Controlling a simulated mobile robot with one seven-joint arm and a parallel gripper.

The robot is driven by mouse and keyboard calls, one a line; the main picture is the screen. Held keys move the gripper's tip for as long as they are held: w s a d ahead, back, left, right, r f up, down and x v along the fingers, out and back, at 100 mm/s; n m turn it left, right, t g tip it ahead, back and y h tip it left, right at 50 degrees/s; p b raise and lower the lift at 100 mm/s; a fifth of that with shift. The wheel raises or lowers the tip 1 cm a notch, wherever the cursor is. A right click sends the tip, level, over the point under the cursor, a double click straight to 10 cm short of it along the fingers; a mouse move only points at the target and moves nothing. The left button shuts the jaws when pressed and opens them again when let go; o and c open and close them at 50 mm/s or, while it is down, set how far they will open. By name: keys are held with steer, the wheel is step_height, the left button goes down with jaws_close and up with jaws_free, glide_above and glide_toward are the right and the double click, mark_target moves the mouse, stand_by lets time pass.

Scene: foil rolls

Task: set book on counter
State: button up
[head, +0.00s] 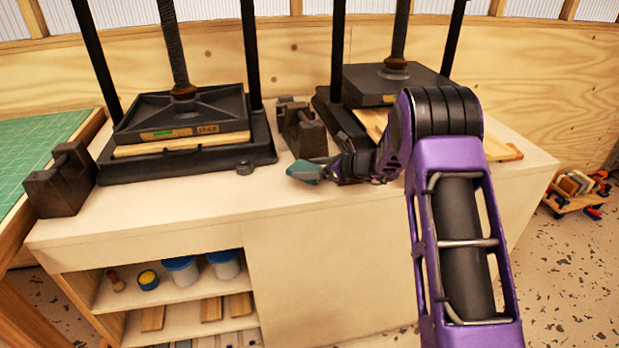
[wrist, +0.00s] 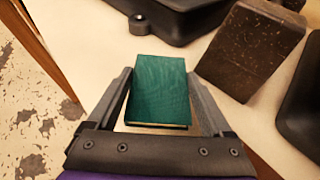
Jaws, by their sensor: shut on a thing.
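The book (wrist: 160,88) is small, with a green cover and a pale page edge, and lies between the two fingers of my gripper (wrist: 163,98) in the wrist view. My gripper is shut on it. In the head view the book (head: 305,171) shows as a teal shape at the tip of my gripper (head: 322,170), over the pale counter (head: 290,210) between the two presses. I cannot tell whether the book touches the counter top. My arm hides part of the counter on the right.
A left press (head: 190,125) and a right press (head: 370,85) stand on the counter. Dark blocks (head: 303,132) sit between them, close behind the book, and another block (head: 60,182) is at the left end. The counter front between the presses is clear.

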steer(key=shift+f, duration=1.35)
steer(key=shift+f, duration=0.2)
steer(key=o, duration=1.2)
steer(key=shift+r, duration=0.15)
steer(key=shift+d+r, duration=0.15)
steer(key=v, duration=1.1)
steer(key=shift+s+d, duration=0.25)
steer(key=shift+s, duration=0.05)
steer(key=shift+r, duration=0.1)
